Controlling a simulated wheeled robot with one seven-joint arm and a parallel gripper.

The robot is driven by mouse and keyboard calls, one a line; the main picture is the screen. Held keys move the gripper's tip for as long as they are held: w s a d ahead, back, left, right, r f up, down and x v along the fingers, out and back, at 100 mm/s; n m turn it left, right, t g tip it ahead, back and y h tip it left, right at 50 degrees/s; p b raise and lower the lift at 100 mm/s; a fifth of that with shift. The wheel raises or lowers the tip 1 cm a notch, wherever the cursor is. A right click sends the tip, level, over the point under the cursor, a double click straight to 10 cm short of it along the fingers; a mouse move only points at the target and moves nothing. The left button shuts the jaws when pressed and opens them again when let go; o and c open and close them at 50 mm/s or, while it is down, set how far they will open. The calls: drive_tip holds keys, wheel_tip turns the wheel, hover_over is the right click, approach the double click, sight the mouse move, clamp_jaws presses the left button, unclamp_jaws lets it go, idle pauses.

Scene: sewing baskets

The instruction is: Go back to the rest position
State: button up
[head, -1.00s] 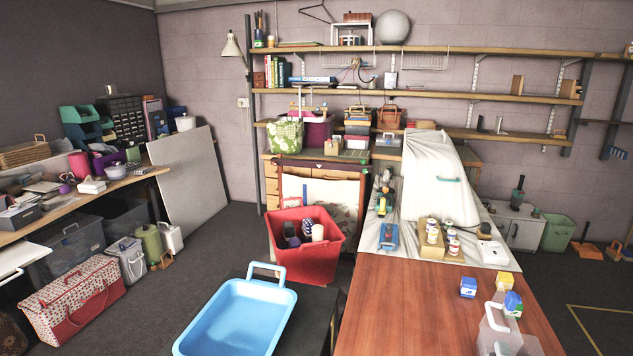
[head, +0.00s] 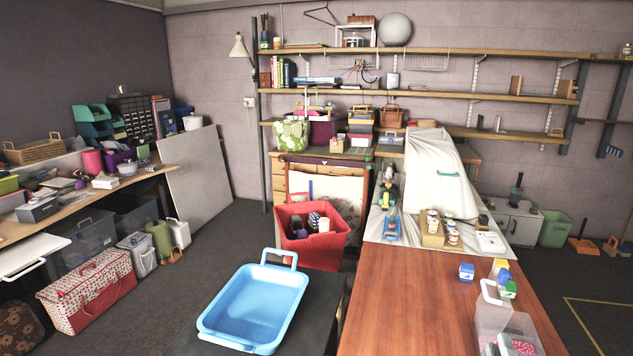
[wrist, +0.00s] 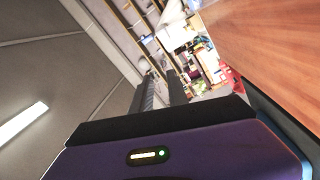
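My gripper (wrist: 164,90) shows in the wrist view as two dark fingers with a gap between them. It is open, with nothing visible between the fingers. It points across the room, with shelves and red and white items far beyond it. I cannot make it out in the head view. The task names no other object.
Dark floor (head: 215,235) lies open at left.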

drive_tip(key=s+a+f+m+g+y, duration=0.1)
drive_tip(key=s+a+m, duration=0.2)
drive_tip(key=s, duration=1)
drive_tip(key=s+a+f+m+g+y, duration=0.1)
drive_tip(key=s+a, duration=0.4)
drive_tip(key=s, duration=0.7)
drive_tip(key=s+a+f+m+g+y, duration=0.1)
drive_tip(key=s+a+f+m+y, duration=0.2)
drive_tip(key=s, duration=1)
drive_tip(key=a+m, duration=0.2)
drive_tip(key=m, duration=0.1)
drive_tip(key=shift+s, duration=0.3)
